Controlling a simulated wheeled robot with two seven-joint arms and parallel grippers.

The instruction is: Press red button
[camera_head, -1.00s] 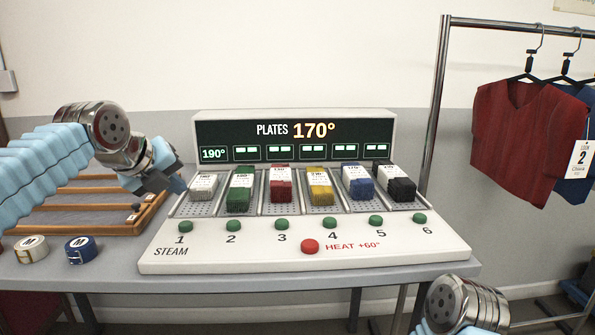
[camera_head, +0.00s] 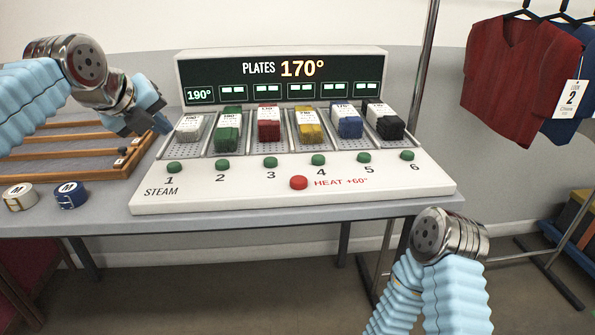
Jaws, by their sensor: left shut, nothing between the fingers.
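The red button (camera_head: 299,183) sits on the front of the white steam panel (camera_head: 400,189), beside the label HEAT +60°. Nothing covers it. My left gripper (camera_head: 164,125) is shut and empty at the panel's left end, up and to the left of the red button and apart from it. My right arm shows at the lower right, below the panel; its gripper is not in view. The display (camera_head: 283,80) reads PLATES 170°, with 190° in its first small box.
Several green buttons (camera_head: 318,160) run in a numbered row behind the red one. Folded coloured cloths (camera_head: 268,123) lie on the plates. A wooden rack (camera_head: 75,160) and two rolled belts (camera_head: 70,195) lie left. A clothes rail (camera_head: 424,90) with garments (camera_head: 520,80) stands right.

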